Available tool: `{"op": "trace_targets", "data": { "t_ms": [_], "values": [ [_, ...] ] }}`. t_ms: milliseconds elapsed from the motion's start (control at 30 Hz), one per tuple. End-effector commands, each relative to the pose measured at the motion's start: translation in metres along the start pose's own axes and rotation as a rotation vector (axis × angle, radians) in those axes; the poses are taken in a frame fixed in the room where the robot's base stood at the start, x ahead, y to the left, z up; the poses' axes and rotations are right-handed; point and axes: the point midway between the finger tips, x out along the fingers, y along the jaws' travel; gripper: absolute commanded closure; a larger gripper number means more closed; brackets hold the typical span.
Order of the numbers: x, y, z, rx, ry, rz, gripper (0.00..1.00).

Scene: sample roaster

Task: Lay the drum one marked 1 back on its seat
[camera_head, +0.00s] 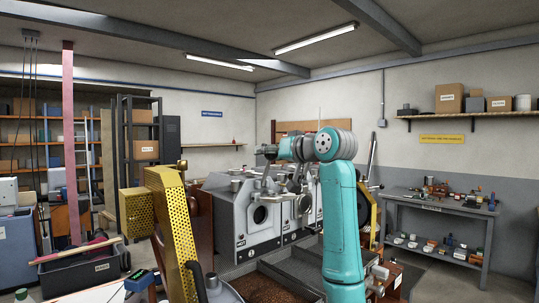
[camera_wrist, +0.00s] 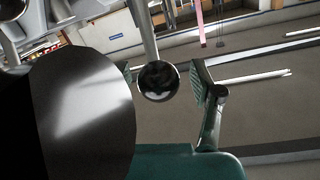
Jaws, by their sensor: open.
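The roaster (camera_head: 245,225) is a row of grey machines with a round dark opening (camera_head: 260,214) in the nearest front. In the wrist view my gripper (camera_wrist: 164,78) is open, with its two ridged fingers apart. A shiny dark round knob (camera_wrist: 158,81) on a pale rod lies between them in the picture; I cannot tell whether they touch it. In the head view my teal arm reaches over the roaster, and its wrist partly hides the machines. I cannot make out a drum marked 1 or its seat. A large dark rounded shape (camera_wrist: 82,115) fills the left of the wrist view; I cannot tell what it is.
A yellow perforated guard (camera_head: 172,220) stands left of the roaster. A dark bin (camera_head: 82,268) with rods across it stands further left. A tray of brown beans (camera_head: 255,288) lies in front. A grey workbench (camera_head: 440,208) with small items stands at the right.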

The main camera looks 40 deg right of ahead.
Motion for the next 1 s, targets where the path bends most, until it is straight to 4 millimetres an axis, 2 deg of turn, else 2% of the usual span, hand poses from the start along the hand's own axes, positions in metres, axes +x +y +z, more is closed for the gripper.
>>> {"op": "trace_targets", "data": {
  "t_ms": [167, 400, 600, 800, 1000],
  "values": [
    [-0.027, 0.001, 0.000, -0.002, 0.002, 0.003, 0.35],
    [-0.075, 0.001, -0.001, -0.002, 0.003, 0.002, 0.35],
    [-0.103, 0.000, -0.001, -0.002, 0.003, 0.001, 0.35],
    [-0.114, 0.000, 0.000, 0.000, 0.000, 0.000, 0.35],
    [-0.114, -0.001, 0.000, 0.000, 0.000, 0.000, 0.35]
  ]
}}
